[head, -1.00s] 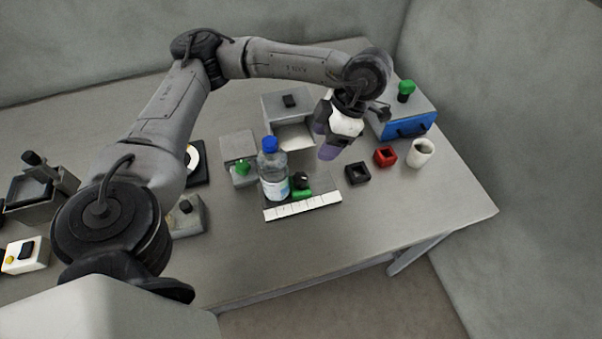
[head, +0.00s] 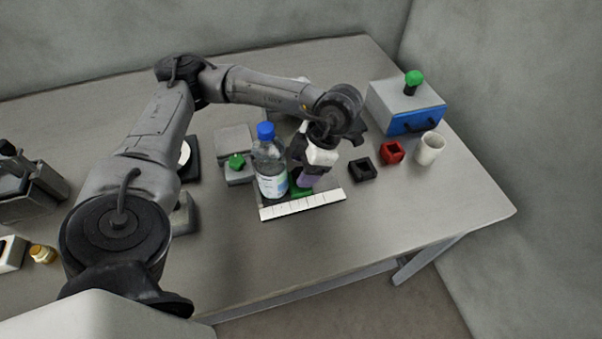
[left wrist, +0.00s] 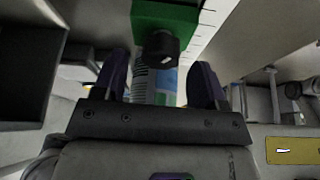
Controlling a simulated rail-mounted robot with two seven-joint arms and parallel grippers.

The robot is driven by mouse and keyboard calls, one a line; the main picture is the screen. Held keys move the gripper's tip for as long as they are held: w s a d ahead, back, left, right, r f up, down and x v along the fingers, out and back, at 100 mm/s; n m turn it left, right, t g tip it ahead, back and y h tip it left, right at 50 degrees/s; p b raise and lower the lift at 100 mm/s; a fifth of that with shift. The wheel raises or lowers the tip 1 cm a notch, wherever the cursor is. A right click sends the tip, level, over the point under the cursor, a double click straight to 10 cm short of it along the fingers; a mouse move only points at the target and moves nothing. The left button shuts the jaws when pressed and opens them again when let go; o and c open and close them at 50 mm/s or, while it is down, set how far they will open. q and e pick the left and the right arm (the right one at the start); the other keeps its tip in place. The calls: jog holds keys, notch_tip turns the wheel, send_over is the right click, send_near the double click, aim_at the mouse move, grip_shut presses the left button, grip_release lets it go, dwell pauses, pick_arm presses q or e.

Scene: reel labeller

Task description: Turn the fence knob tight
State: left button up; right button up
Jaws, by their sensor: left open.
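The fence is a green block (head: 298,190) at the white ruled scale (head: 303,204) on the labeller. Its black knob is hidden behind my gripper in the head view. In the left wrist view the black knob (left wrist: 161,48) stands on the green fence (left wrist: 165,14), just beyond the fingertips and roughly centred between them. A white mark shows on the knob's end. My left gripper (head: 307,179) is over the fence; in the left wrist view its purple fingers (left wrist: 160,78) are apart, with nothing gripped. My right gripper is not in view.
A clear bottle with a blue cap (head: 269,165) stands close left of my gripper. A black square holder (head: 362,169), a red one (head: 392,152) and a white cup (head: 429,149) stand to the right. A blue-fronted box (head: 408,106) is behind them. The table's front right is clear.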

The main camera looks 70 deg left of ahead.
pick_arm(q)
jog(key=shift+s+f, duration=0.25)
jog(key=shift+f, duration=0.45)
